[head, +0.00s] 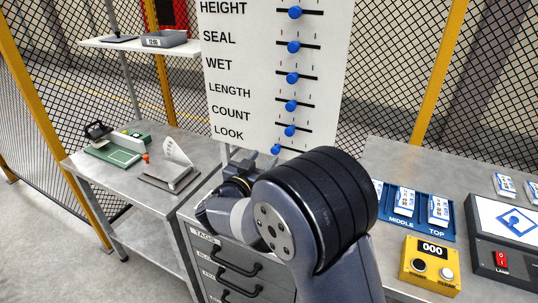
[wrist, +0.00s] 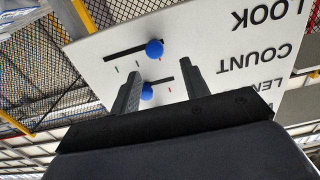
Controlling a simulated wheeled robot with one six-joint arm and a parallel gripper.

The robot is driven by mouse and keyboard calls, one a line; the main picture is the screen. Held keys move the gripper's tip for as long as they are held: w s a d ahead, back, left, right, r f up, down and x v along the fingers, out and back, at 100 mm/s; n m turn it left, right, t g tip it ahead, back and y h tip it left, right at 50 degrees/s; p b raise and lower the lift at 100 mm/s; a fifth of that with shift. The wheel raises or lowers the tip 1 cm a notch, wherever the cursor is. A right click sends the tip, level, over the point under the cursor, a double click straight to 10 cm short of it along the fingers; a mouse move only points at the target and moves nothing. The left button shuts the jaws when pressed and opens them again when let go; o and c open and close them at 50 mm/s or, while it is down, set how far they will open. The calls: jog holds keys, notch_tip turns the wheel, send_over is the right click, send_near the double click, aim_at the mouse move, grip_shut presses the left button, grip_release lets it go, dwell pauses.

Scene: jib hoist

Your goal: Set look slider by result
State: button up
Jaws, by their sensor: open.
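The white slider board (head: 240,75) stands upright behind the bench, with rows marked HEIGHT, SEAL, WET, LENGTH, COUNT and LOOK. The blue look knob (head: 276,150) is at the left of its slot in the lowest row, left of the knobs above; my arm hides part of that row's surroundings. The wrist view shows the board upside down, with the look knob (wrist: 154,48) beyond the fingertips. My gripper (wrist: 160,68) is open and empty, pointing at the board. The count knob (wrist: 147,92) appears between its fingers; I see no contact.
A grey drawer cabinet (head: 205,238) stands below the board. On the right bench are a blue MIDDLE/TOP tray (head: 420,222), a yellow counter box (head: 431,264) reading 000, and a dark lamp unit (head: 501,262). The left bench (head: 110,165) holds a green fixture and a metal plate.

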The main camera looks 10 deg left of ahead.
aim_at(276, 149)
jog(key=v, duration=0.5)
jog(key=shift+s, duration=0.1)
jog(key=p+x, duration=0.1)
jog(key=x, duration=1)
jog(key=shift+s+d, duration=0.15)
jog(key=shift+d, duration=0.3)
